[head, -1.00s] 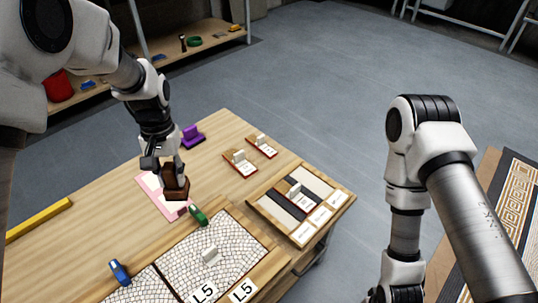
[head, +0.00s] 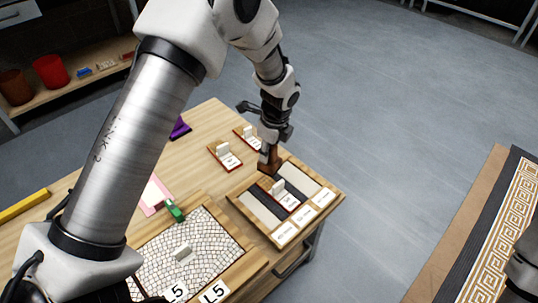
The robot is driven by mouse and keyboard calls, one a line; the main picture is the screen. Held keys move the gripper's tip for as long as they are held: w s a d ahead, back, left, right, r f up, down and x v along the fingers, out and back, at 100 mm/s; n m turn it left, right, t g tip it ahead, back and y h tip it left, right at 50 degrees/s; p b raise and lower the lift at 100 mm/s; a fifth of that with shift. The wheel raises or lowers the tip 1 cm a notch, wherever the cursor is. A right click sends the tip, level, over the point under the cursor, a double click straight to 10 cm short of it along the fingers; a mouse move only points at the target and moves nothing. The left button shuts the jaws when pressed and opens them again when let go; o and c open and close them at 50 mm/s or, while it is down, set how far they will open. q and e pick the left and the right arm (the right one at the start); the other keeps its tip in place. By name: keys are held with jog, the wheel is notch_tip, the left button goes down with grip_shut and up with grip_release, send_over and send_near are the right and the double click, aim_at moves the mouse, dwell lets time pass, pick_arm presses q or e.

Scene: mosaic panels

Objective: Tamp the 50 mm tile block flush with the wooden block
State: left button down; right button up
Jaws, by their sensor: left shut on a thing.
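My left gripper (head: 271,143) is shut on the brown wooden block (head: 268,163). It holds the block upright at the far-left edge of the wooden tray (head: 236,202); I cannot tell whether the block touches the tray. The tray has dark and pale strips, with a small white block (head: 278,187) standing on a red-edged card in it, just in front of the wooden block.
A green tool (head: 175,211) lies by a pink mat (head: 154,194). A purple object (head: 181,127) is partly behind my left arm. A yellow bar (head: 22,206) lies at the left. Bare table lies between the cards and the mosaic panel. Part of my right arm shows at the right edge.

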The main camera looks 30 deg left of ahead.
pick_arm(q)
jog(key=m, duration=0.1)
jog(key=f+m, duration=0.1)
jog(key=shift+w+a+f+m, duration=0.2)
jog(key=shift+a+m, duration=0.1)
jog(key=shift+a, duration=0.05)
jog(key=shift+f+b, duration=0.15)
jog(key=shift+b, duration=0.15)
notch_tip(320, 180, down, 6)
jog(key=b, duration=0.7)
jog(key=shift+b, duration=0.35)
jog(key=shift+r, duration=0.2)
jog(key=shift+s+f, duration=0.1)
jog(key=shift+f, duration=0.75)
notch_tip(320, 180, up, 7)
jog(key=p, duration=0.8)
jog(key=shift+r+p, duration=0.15)
jog(key=shift+p, duration=0.25)
